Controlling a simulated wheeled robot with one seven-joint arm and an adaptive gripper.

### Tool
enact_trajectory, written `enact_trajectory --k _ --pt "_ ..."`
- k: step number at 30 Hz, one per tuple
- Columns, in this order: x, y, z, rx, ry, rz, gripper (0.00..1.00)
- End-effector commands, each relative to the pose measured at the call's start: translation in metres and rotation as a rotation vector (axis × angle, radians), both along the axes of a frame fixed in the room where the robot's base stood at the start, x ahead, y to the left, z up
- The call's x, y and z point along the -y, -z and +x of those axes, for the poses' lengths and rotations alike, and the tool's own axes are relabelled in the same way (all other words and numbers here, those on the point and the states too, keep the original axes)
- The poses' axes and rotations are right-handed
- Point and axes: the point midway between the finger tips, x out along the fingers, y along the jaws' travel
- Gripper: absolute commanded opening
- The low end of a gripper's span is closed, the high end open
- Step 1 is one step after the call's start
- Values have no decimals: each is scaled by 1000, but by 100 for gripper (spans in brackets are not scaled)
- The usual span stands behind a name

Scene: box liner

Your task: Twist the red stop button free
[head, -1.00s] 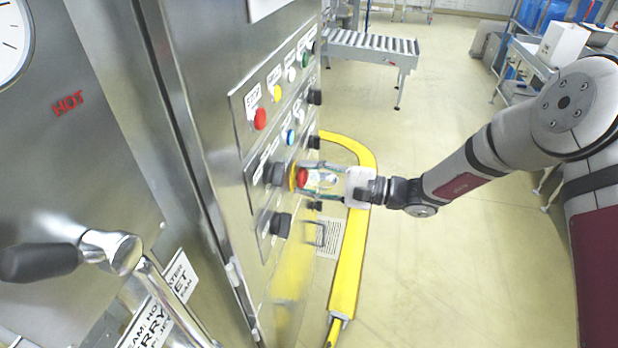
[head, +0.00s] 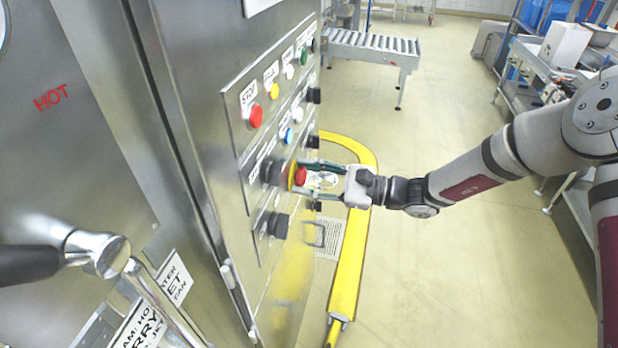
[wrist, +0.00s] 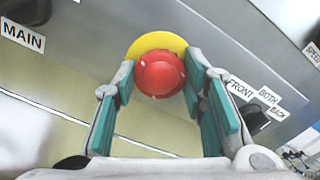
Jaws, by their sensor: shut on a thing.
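The red stop button (head: 300,176) sits on a yellow collar (head: 291,177) that stands out from the steel control panel. In the wrist view the round red button (wrist: 160,74) lies between my two fingers, with the yellow collar (wrist: 156,43) behind it. My gripper (head: 308,177) reaches the button from the right, shut on it with one finger on each side. In the wrist view my gripper (wrist: 163,82) has its teal pads at the button's left and right edges. The button is still at the panel.
A second red button (head: 256,116) labelled STOP and several coloured buttons and black knobs crowd the panel (head: 236,100). A lever handle (head: 98,254) sticks out at lower left. A yellow floor guard (head: 346,280) runs below my arm. Open floor lies right.

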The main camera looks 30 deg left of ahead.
Motion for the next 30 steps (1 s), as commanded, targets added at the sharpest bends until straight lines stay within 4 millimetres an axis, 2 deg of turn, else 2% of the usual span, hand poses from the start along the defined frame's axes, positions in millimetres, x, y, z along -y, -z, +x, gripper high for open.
enact_trajectory --k 12,27,28,30 --pt "-1 -1 0 -174 0 -54 10" --pt "-1 -1 0 -194 -1 -60 10" --pt "-1 -1 0 -194 -1 -60 40" --pt "-1 -1 0 -193 -1 -59 56"
